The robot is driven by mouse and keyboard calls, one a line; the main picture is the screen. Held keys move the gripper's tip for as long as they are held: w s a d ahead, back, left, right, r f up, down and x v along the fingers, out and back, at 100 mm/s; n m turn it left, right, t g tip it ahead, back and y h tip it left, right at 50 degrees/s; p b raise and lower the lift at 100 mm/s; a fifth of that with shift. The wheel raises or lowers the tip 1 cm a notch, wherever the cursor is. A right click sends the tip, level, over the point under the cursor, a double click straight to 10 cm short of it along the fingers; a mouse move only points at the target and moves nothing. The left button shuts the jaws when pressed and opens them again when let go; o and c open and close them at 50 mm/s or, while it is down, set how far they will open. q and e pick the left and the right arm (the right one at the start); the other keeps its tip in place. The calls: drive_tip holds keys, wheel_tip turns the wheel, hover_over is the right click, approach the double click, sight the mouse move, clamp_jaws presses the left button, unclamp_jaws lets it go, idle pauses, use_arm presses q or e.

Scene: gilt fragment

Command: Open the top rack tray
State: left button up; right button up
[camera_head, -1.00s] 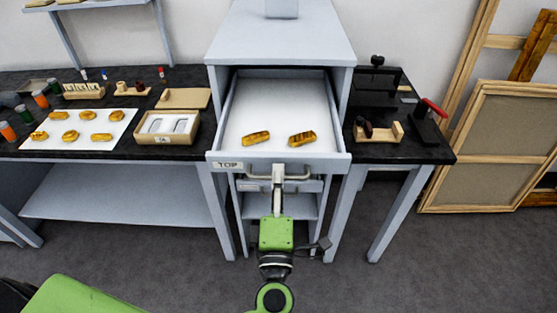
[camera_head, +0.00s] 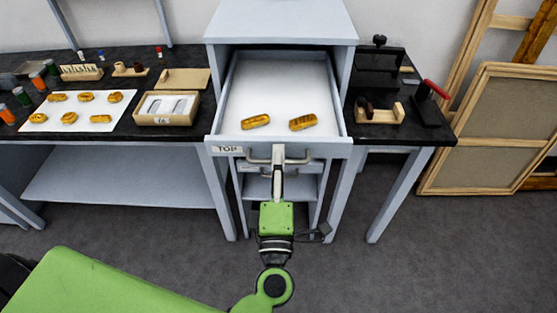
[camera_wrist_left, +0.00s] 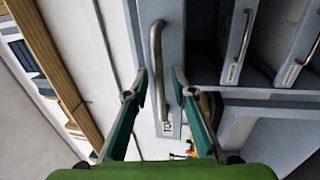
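The top rack tray (camera_head: 340,146), labelled TOP, is pulled well out of the grey rack (camera_head: 280,22). Two gold fragments, a left one (camera_head: 256,121) and a right one (camera_head: 303,122), lie on its white floor. Its bar handle (camera_head: 257,159) is on the front face; it also shows in the left wrist view (camera_wrist_left: 157,45). My left gripper (camera_head: 279,152) is at the middle of the handle. In the left wrist view its fingers (camera_wrist_left: 160,74) are apart, one on each side of the bar; contact is unclear. My right gripper is not in view.
Left on the black bench are a white sheet (camera_head: 101,126) with several gold pieces and a wooden box (camera_head: 166,120). Right are a wooden holder (camera_head: 380,116) and a red-handled tool (camera_head: 436,90). Wooden frames (camera_head: 490,125) lean at right. Lower trays sit below.

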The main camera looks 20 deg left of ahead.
use_arm(q)
drive_tip(key=v, duration=1.2)
drive_tip(key=w+d+f+m+g+h, duration=0.1)
drive_tip(key=d+f+m+h, duration=0.4)
drive_tip(key=f, duration=0.4)
drive_tip(key=w+d+f+m+g+h, duration=0.1)
drive_tip(key=d+f+m+h, duration=0.15)
drive_tip(key=f+m, duration=0.55)
drive_tip(key=s+a+f+m+g+h, duration=0.1)
drive_tip(key=s+f+m+g, duration=0.15)
drive_tip(key=f, duration=0.75)
drive_tip(key=s+a+f+m+g+h, duration=0.1)
drive_tip(key=s+f+m+g, duration=0.15)
drive_tip(key=f, duration=0.65)
drive_tip(key=s+a+f+m+g+y, duration=0.1)
drive_tip(key=s+a+f+m+g, duration=0.15)
drive_tip(key=s+a+f, duration=0.4)
drive_tip(key=s+a+f+m+g, duration=0.1)
drive_tip(key=s+f+g, duration=0.2)
drive_tip(key=f, duration=0.6)
drive_tip(key=s+a+f+m+g+y, duration=0.1)
drive_tip(key=s+a+f+g, duration=0.2)
drive_tip(key=s, duration=0.5)
drive_tip(key=s+a+f+m+g+y, duration=0.1)
drive_tip(key=s+a+f+g+y, duration=0.1)
drive_tip(key=s+a+f, duration=0.4)
drive_tip(key=shift+s+a+g, duration=0.45)
drive_tip(key=shift+s+a, duration=0.6)
drive_tip(key=shift+s, duration=0.15)
